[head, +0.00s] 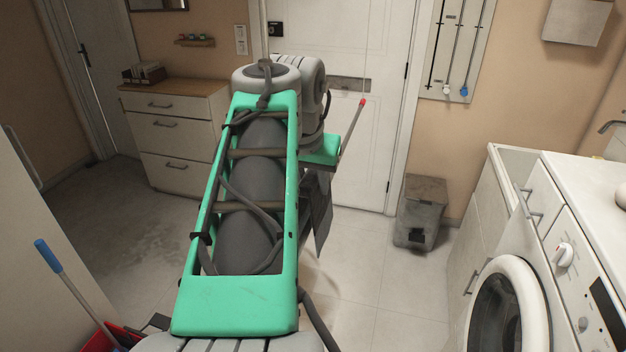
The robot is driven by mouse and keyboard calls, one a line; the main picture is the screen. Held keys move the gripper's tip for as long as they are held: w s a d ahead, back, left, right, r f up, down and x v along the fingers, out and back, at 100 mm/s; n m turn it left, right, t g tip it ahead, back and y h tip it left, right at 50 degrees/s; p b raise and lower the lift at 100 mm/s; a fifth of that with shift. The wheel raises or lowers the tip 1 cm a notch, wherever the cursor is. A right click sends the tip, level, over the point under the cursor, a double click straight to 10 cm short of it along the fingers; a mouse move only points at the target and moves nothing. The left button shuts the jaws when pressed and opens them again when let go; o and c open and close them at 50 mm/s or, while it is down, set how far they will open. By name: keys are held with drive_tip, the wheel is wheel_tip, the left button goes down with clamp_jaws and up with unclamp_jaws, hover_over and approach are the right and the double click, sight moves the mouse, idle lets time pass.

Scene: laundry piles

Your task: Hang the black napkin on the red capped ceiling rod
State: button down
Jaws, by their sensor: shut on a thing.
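A thin pale rod with a red cap (351,125) slants in front of the white door, just right of my arm. Its red end is up, and its lower end goes out of sight behind my arm. The black napkin (322,218) shows as a dark grey cloth hanging below the rod, right of my arm. My gripper (312,184) is mostly hidden behind my green and grey arm, and only a dark part shows at the top of the cloth. It is shut on the napkin. I cannot tell whether the cloth touches the rod.
A washing machine (570,250) and a white cabinet (487,215) stand at the right. A grey bin (421,212) is by the wall. A drawer chest (172,150) stands back left. A blue-handled tool (75,290) leans front left. Tiled floor (365,280) is clear.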

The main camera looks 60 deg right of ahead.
drive_tip(key=shift+f+b, duration=3.3)
drive_tip(key=shift+f, duration=0.7)
drive_tip(key=c, duration=1)
unclamp_jaws()
drive_tip(key=shift+o, duration=0.2)
